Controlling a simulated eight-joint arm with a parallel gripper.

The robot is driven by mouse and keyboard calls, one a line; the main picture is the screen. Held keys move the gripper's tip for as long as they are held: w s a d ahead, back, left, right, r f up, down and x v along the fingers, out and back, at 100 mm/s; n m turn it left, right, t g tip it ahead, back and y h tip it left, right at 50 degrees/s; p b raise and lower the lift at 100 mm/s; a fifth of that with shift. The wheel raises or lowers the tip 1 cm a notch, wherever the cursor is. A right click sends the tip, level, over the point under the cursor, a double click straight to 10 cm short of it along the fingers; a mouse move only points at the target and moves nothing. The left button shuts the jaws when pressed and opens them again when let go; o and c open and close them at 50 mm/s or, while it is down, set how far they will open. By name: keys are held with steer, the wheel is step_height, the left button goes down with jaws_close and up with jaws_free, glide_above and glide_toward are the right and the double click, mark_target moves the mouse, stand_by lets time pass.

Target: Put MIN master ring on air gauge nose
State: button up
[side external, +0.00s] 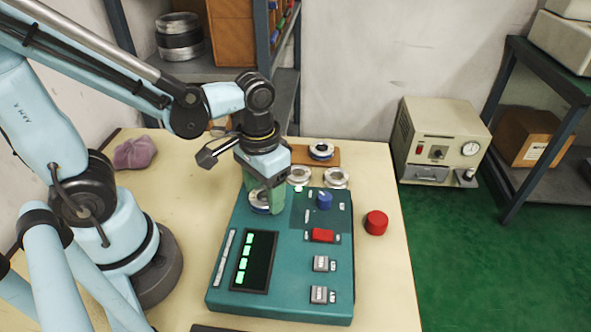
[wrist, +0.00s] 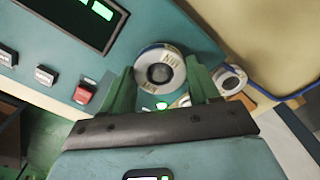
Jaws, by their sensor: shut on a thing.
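My gripper (side external: 265,203) points down over the upper left of the teal air gauge (side external: 225,285). Its green fingers are shut on a pale metal ring (side external: 258,198). In the wrist view, the ring (wrist: 142,66) sits between the fingertips of my gripper (wrist: 160,80), with lettering that looks like MIN, upside down, on its face. A dark grey round shape fills its middle; I cannot tell whether this is the gauge nose inside the ring or only what lies below. The ring appears low, close to the gauge top, but the fingers partly hide any gap.
Two rings (side external: 298,175) (side external: 336,178) lie behind the gauge, and another (side external: 321,149) is on a brown block (side external: 300,154). A blue knob (side external: 325,201) rises from the gauge right of my gripper. A red cap (side external: 376,222) stands to the right. The table's front right is clear.

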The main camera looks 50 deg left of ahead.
steer(key=o, duration=1.3)
steer(key=shift+r, duration=0.1)
steer(key=shift+r, duration=3.65)
steer(key=shift+w+a+t, duration=0.35)
steer(key=shift+t, duration=0.25)
steer(key=shift+w+a+r+m+t, duration=0.2)
steer(key=shift+w+a+r+t, duration=0.15)
steer(key=shift+w+a+t, duration=0.85)
steer(key=shift+w+a+r+m+t, duration=0.25)
steer(key=shift+w+a+t, duration=0.35)
steer(key=shift+t, duration=1.2)
